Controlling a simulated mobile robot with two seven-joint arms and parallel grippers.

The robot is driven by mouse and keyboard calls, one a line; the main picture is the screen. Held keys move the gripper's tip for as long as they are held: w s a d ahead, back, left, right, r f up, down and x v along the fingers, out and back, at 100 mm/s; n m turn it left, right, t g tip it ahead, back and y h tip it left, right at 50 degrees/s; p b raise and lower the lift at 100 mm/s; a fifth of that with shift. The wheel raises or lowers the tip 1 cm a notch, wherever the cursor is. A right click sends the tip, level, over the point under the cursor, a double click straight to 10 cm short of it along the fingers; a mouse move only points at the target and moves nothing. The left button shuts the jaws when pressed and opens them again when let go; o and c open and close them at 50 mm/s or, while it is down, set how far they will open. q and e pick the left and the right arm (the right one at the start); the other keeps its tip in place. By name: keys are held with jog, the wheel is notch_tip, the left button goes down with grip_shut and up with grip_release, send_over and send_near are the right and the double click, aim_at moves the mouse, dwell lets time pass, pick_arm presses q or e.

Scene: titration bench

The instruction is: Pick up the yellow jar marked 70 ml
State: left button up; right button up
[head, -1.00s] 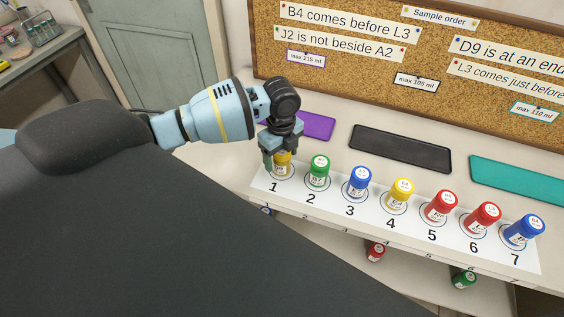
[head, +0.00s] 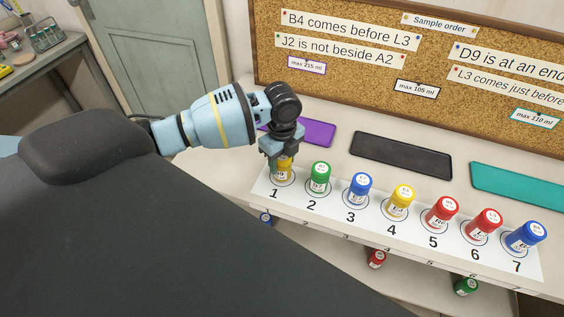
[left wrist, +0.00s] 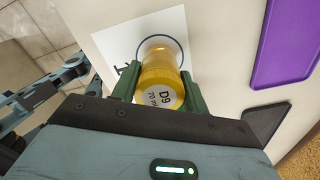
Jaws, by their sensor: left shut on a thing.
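The yellow jar (head: 282,174) is at spot 1, the left end of the numbered row. In the left wrist view its lid (left wrist: 161,97) reads D9 and 70 ml. My left gripper (head: 281,158) comes down from above and is shut on this jar. Its green fingers (left wrist: 158,86) press on both sides of the jar in the left wrist view. The jar's base is at the printed ring; I cannot tell whether it touches the strip. Another yellow jar (head: 401,200) stands at spot 4. My right gripper is not in view.
A green jar (head: 319,177) stands close beside at spot 2. Blue and red jars fill the other spots of the white strip (head: 412,234). Purple (head: 317,133), black (head: 401,155) and teal (head: 520,190) mats lie behind, empty. A corkboard (head: 370,70) stands at the back.

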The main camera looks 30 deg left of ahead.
pick_arm(q)
jog(key=shift+r, duration=0.45)
notch_tip(320, 180, up, 2)
jog(key=shift+r, duration=0.1)
jog(key=s+d+r, duration=0.1)
jog(key=s+d, duration=1)
jog(key=shift+s+d+r+p, duration=0.15)
jog(key=shift+d+r+p, duration=0.05)
jog(key=shift+p, duration=0.25)
